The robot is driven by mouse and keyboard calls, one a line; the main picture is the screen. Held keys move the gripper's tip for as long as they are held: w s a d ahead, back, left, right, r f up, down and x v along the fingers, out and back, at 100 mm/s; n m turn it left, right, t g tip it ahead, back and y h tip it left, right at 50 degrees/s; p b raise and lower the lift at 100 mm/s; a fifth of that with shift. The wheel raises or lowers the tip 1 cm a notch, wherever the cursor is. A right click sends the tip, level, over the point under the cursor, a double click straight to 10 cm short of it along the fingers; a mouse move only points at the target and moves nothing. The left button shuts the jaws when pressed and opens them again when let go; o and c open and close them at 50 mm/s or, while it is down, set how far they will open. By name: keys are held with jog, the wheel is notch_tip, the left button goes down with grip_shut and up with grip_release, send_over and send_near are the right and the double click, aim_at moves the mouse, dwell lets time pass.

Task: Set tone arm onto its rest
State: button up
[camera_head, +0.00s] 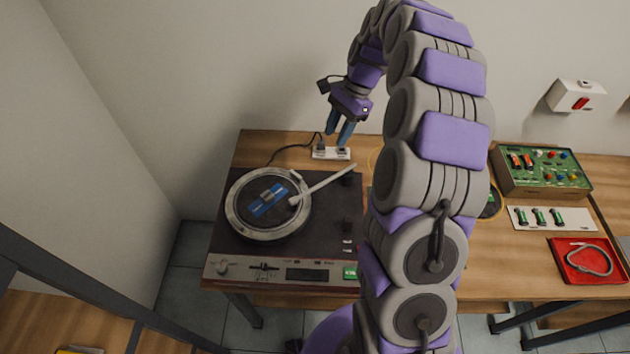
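The turntable (330,250) stands on the left part of the wooden table. Its round platter (238,222) carries a dark disc with a blue label. The pale tone arm (322,184) slants from the turntable's back right, and its head end lies over the right side of the platter. I cannot make out whether it touches the disc. The arm rest cannot be told apart clearly. My gripper (339,137) hangs beyond the turntable's back edge, apart from the tone arm. Its two blue fingers are spread with nothing visible between them.
A power strip (330,154) with a black cable lies behind the turntable, near my fingers. To the right are a green circuit board box (540,190), a white card with green cylinders (520,224) and a red tray (563,268). A wall-mounted box (577,96) hangs above.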

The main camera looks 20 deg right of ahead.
jog(key=b, duration=0.1)
send_near(318, 185)
jog(key=b+x, duration=0.2)
jog(key=x, duration=0.4)
jog(key=shift+a+f, duration=0.25)
jog(key=shift+f, duration=0.05)
jog(key=shift+d+f+b, duration=0.3)
jog(key=shift+d+f, duration=0.05)
jog(key=shift+f, duration=0.2)
jog(key=shift+s+a, duration=0.1)
jog(key=shift+a, duration=0.5)
jog(key=shift+c, duration=0.2)
jog(key=shift+a, duration=0.1)
jog(key=shift+c, duration=1.5)
jog(key=shift+d, duration=0.35)
grip_shut()
